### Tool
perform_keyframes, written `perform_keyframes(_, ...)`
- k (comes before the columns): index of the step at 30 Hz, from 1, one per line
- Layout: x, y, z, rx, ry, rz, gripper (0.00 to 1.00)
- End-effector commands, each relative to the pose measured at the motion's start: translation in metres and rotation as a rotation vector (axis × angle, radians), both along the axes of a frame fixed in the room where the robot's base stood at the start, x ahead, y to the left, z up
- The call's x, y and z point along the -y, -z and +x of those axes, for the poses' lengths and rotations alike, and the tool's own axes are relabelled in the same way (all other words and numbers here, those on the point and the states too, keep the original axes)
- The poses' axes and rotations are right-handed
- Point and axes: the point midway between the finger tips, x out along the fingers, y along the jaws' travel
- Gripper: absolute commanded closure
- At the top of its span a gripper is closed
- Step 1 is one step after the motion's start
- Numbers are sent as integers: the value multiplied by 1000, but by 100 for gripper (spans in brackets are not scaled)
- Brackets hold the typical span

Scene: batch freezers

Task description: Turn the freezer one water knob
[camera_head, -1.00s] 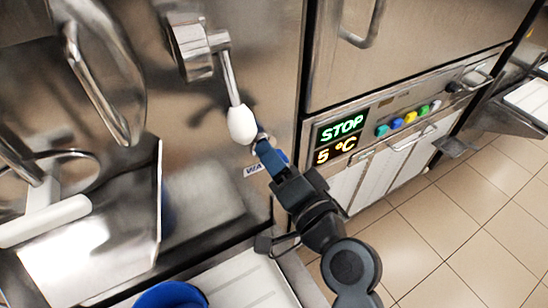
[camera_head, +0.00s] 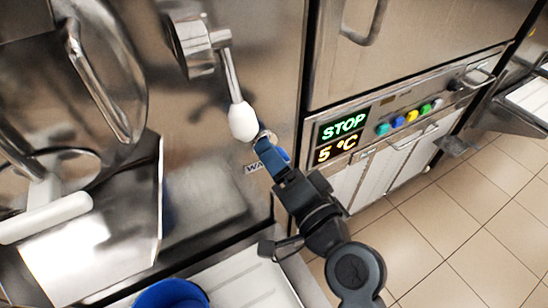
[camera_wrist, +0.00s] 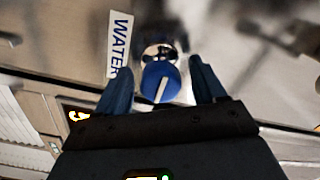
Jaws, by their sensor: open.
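The freezer one water knob (camera_wrist: 161,84) is a round blue knob with a white line on its face, on a shiny metal fitting beside the WATER label (camera_wrist: 120,45). In the wrist view, my gripper (camera_wrist: 162,77) is open, with one blue finger on each side of the knob. Gaps show between fingers and knob. In the head view, my gripper (camera_head: 264,148) is at the freezer front, just below the white-tipped lever (camera_head: 243,122). There it covers most of the knob, and only a bit of blue shows behind the fingers.
The metal lever handle (camera_head: 231,75) hangs close above my gripper. A display reading STOP and 5 °C (camera_head: 342,137) and several coloured buttons (camera_head: 411,116) are to the right. A blue container (camera_head: 170,294) stands below left. The tiled floor at right is clear.

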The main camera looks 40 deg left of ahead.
Motion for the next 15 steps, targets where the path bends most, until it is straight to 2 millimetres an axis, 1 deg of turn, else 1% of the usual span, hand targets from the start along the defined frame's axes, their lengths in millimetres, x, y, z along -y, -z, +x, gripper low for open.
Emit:
perform_keyframes(3, 18, 2, -7, -1, 3, 0, 30)
perform_keyframes(9, 47, 2, -19, 0, 4, 0, 30)
perform_keyframes(12, 56, 1, -24, 0, 1, 0, 30)
perform_keyframes(15, 61, 0, -27, 1, 0, -1, 30)
